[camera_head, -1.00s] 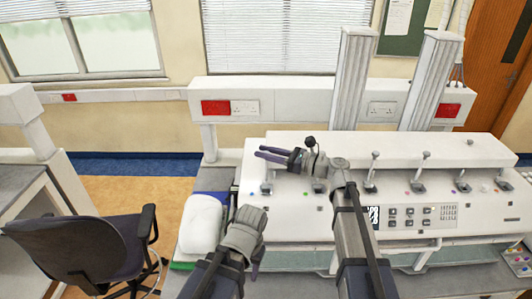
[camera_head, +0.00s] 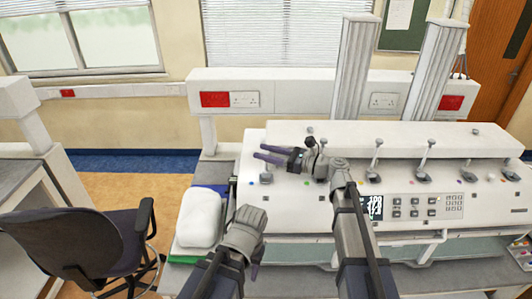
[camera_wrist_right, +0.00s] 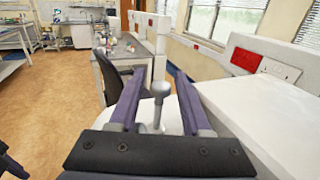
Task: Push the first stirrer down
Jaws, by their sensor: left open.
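A row of grey lever-like stirrers with knobs stands on the white machine (camera_head: 290,221). The base of the leftmost stirrer (camera_head: 266,178) shows just below my right gripper's fingers; its upper part is hidden by them. My right gripper (camera_head: 265,154) points left over the machine. In the right wrist view, a grey stirrer knob and stem (camera_wrist_right: 160,92) stand between the two spread purple fingers, with gaps visible on both sides. My left gripper (camera_head: 256,268) hangs low in front of the machine, pointing back toward me, apart from the stirrers. It is open and empty.
Other stirrers (camera_head: 374,175) (camera_head: 424,176) stand to the right, past my right arm. A button panel (camera_head: 411,208) is on the machine's front. A white bundle (camera_head: 199,217) lies at its left, and a dark chair (camera_head: 90,245) stands at lower left.

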